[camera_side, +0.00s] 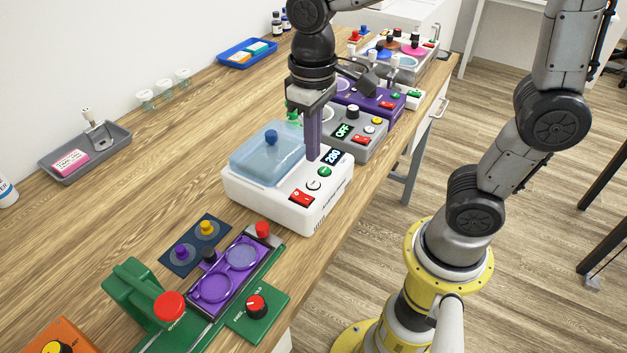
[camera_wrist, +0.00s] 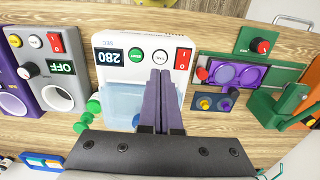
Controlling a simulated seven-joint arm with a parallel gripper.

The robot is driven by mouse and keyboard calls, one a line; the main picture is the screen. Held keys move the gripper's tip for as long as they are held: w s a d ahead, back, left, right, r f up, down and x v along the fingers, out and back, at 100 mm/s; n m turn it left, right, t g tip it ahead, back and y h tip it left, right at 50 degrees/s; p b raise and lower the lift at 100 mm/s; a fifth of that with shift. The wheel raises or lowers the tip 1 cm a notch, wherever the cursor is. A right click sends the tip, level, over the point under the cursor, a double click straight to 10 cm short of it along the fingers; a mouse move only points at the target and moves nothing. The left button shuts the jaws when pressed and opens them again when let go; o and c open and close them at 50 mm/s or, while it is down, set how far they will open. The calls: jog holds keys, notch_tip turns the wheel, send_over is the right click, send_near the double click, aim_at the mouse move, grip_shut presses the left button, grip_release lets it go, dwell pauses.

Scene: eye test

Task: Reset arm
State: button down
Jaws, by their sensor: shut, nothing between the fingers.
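My gripper (camera_side: 312,157) is shut and empty, its purple fingers pointing down over the white device (camera_side: 270,207). In the wrist view my gripper (camera_wrist: 160,76) has both fingers together, in front of the device's panel and lid. The device has a clear blue lid (camera_side: 255,162) with a blue knob (camera_side: 271,138), and the lid looks closed. I cannot tell the exact gap between fingertips and panel.
A grey device reading OFF (camera_side: 362,145) and a purple device (camera_side: 372,100) stand behind. In front is a green fixture (camera_side: 135,290) with a purple two-well plate (camera_side: 222,276). A grey tray (camera_side: 85,152) and blue tray (camera_side: 247,54) lie by the wall. The left tabletop has free room.

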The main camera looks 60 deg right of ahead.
jog(key=shift+r, duration=0.9)
jog(key=s+d+r+t, duration=0.1)
jog(key=s+d+t, duration=0.4)
jog(key=s, duration=0.5)
jog(key=shift+s+d+t, duration=0.2)
jog(key=shift+d+t, duration=0.1)
jog(key=shift+d, duration=0.15)
